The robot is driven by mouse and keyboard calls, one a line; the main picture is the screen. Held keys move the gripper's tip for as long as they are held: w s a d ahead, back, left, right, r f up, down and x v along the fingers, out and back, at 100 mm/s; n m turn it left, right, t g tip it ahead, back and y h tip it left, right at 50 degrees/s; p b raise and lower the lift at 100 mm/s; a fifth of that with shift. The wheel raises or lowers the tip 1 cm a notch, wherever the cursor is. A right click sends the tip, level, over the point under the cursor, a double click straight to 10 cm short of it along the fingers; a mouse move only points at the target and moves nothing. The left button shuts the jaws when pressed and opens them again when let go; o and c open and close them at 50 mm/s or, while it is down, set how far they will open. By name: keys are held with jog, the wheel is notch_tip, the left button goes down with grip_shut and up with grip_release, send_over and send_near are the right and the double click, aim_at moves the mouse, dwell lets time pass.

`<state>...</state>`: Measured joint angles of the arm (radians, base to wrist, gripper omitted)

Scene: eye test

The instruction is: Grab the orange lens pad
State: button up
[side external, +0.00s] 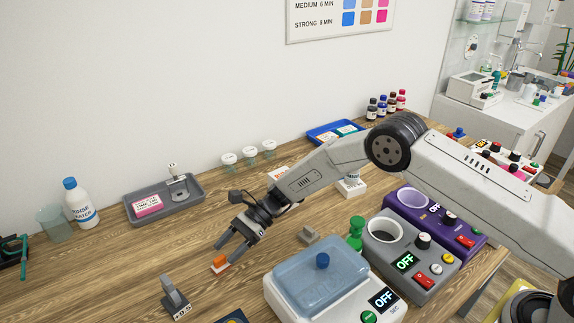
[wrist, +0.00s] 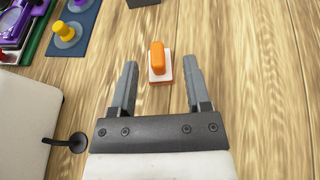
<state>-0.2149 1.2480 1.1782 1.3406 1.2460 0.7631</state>
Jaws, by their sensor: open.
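The orange lens pad (wrist: 157,57) sits on a small white base (wrist: 161,78) on the wooden table. In the wrist view it lies just ahead of the gap between my fingertips, roughly midway between them. My gripper (wrist: 160,78) is open and empty. In the side view, the orange lens pad (side external: 219,261) is below and near the fingertips of my gripper (side external: 230,250). I cannot tell the exact height of the fingers above it.
A white machine with a clear blue lid (side external: 320,275) stands right of the pad. A grey stand (side external: 174,297) is in front. A grey tray (side external: 130,209) and a white bottle (side external: 80,205) are by the wall. Bare table (wrist: 250,60) lies right of the pad in the wrist view.

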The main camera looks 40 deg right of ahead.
aim_at(223, 255)
jog(key=shift+x, duration=2.55)
jog(key=shift+s+r, duration=0.1)
jog(key=shift+s, duration=0.1)
grip_shut()
